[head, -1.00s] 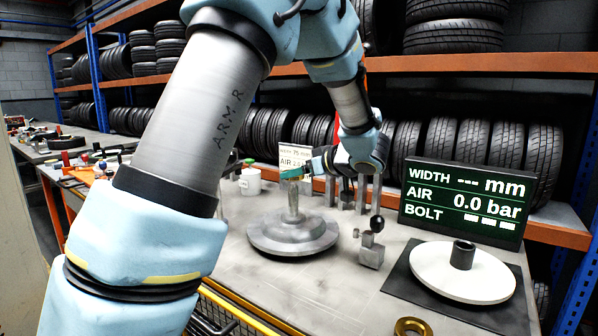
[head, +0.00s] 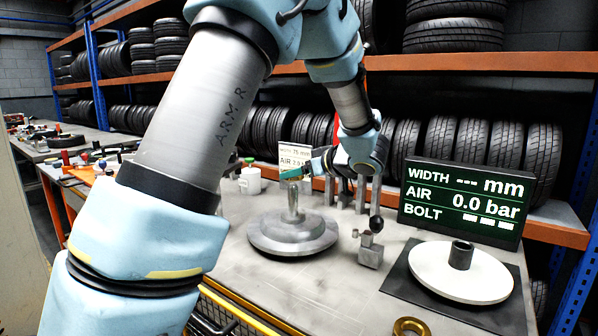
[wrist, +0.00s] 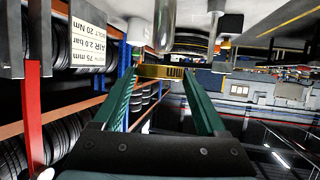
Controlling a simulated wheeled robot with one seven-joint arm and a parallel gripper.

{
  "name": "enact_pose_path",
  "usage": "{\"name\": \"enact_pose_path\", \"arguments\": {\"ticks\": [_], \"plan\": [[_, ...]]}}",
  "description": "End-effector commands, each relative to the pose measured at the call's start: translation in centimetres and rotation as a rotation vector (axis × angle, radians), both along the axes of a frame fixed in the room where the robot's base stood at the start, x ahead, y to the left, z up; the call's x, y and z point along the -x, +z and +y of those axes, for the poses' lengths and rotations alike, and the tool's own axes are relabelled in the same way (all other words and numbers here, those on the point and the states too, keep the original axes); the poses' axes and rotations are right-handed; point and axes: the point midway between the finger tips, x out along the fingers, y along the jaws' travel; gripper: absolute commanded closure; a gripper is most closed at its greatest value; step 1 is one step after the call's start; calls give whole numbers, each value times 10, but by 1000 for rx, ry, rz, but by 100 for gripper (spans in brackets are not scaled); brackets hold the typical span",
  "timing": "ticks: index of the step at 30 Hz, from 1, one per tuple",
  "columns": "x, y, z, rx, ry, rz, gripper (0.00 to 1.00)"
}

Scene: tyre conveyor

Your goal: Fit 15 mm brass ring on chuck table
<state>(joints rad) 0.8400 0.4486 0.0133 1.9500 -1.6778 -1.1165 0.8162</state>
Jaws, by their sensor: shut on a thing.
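The chuck table is a grey round metal disc (head: 273,235) with an upright post (head: 292,204) at its centre. My gripper (head: 294,176) is over the top of this post in the head view. In the wrist view, my gripper (wrist: 162,72) has its green fingers shut on a brass ring (wrist: 160,72) held at the fingertips. A metal cylinder (wrist: 164,22) shows just beyond the ring. Whether the ring touches the post cannot be told. In the head view the held ring is not clearly visible. A second brass ring (head: 411,327) lies at the bottom edge.
A white disc (head: 462,283) with a dark hub stands on a black mat (head: 425,299) at right. A display board (head: 462,200) stands behind it. A metal block with a black knob (head: 371,254), a white card (head: 293,155) and a white pot (head: 250,181) are near the chuck table.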

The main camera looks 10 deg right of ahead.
Motion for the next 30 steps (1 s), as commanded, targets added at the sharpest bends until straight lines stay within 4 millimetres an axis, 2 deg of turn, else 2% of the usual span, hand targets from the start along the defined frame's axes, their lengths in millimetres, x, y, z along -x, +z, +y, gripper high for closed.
{"name": "enact_pose_path", "arguments": {"ticks": [11,30], "plan": [[0,-1,0,0,0,-1,98],[0,-16,0,-1,1,1,98]]}}
